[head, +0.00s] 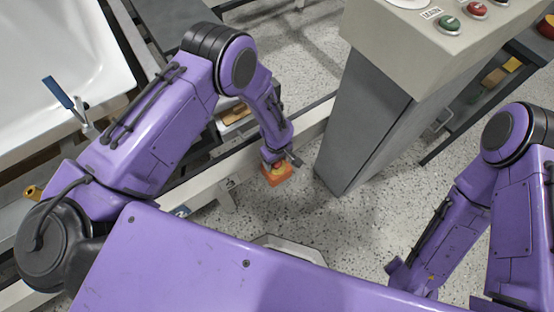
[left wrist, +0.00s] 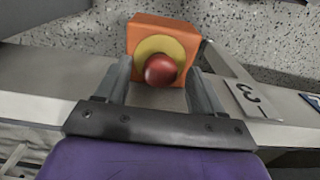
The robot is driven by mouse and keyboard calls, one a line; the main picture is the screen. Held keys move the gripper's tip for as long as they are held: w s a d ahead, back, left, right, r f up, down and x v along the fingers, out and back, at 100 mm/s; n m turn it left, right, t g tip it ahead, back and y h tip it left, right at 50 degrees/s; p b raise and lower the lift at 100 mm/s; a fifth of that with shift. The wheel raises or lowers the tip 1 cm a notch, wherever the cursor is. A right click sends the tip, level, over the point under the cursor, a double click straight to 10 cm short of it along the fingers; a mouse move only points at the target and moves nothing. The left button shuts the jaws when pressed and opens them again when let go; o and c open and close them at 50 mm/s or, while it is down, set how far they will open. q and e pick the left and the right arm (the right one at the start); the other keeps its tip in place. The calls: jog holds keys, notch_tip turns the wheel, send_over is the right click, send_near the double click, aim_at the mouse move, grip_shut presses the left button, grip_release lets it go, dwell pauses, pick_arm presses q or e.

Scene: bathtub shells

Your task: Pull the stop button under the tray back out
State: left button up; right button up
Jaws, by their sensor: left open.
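The stop button is a red knob (left wrist: 161,70) on a yellow disc on an orange box (left wrist: 150,27). The orange box also shows in the head view (head: 277,176), beside a pale rail near the grey pedestal. My left gripper (left wrist: 160,80) is open, with one finger on each side of the red knob in the left wrist view. I cannot tell whether the fingers touch it. In the head view my left gripper (head: 277,159) is over the box and hides most of the knob. My right gripper is not visible; only its arm shows at the right.
A grey control pedestal (head: 365,125) with green and red buttons on top stands just right of the box. A white bathtub shell (head: 60,55) lies at the upper left. Speckled floor (head: 330,215) is open in front.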

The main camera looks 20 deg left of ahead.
pick_arm(q)
jog(key=c, duration=1.1)
jog(key=shift+r, duration=0.25)
jog(key=shift+r+p, duration=0.1)
jog(key=shift+p, duration=0.25)
jog(key=o, duration=1.1)
notch_tip(320, 180, up, 6)
jog(key=p, duration=0.5)
jog(key=shift+r, duration=0.1)
